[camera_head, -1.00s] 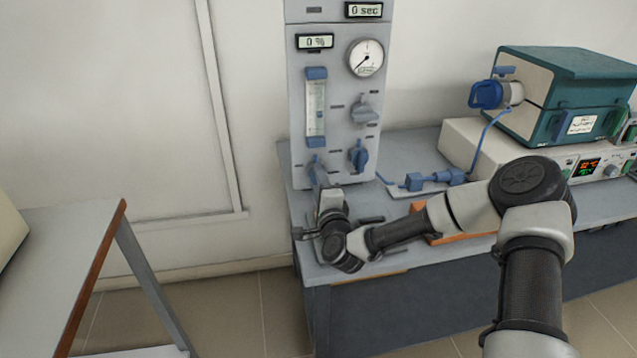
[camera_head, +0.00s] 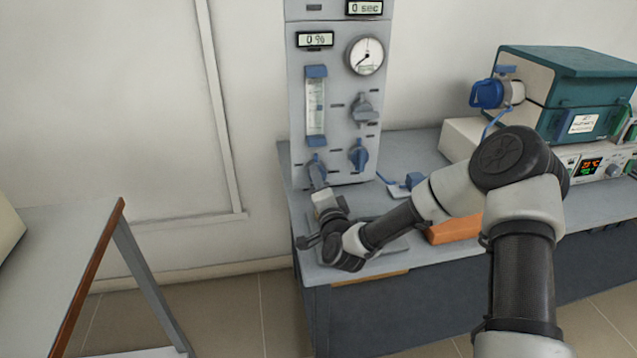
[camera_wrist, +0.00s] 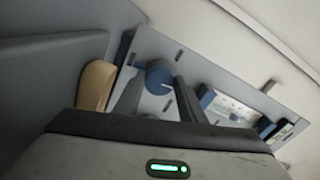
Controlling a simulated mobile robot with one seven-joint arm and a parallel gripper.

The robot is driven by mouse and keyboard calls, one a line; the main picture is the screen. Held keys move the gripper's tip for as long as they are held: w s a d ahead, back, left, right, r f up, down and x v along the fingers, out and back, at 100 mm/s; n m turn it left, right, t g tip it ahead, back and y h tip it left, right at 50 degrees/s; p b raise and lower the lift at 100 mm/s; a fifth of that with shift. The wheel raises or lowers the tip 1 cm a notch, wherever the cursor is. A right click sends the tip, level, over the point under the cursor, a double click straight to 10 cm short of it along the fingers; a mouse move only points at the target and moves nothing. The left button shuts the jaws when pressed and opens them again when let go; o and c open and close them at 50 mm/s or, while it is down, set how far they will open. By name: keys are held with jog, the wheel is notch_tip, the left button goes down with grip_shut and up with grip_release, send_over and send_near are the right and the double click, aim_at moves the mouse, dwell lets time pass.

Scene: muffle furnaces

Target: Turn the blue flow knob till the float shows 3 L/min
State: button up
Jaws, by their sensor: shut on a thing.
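The blue flow knob (camera_head: 316,163) is at the lower left of the grey panel, below the flow tube, partly hidden by my gripper. The float's height is too small to read.
A round gauge (camera_head: 365,56) and a 0 % display (camera_head: 315,40) are above. An orange block (camera_head: 454,228) lies on the bench (camera_head: 410,149) beneath my arm.

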jog(key=o, duration=1)
jog(key=shift+o, duration=0.2)
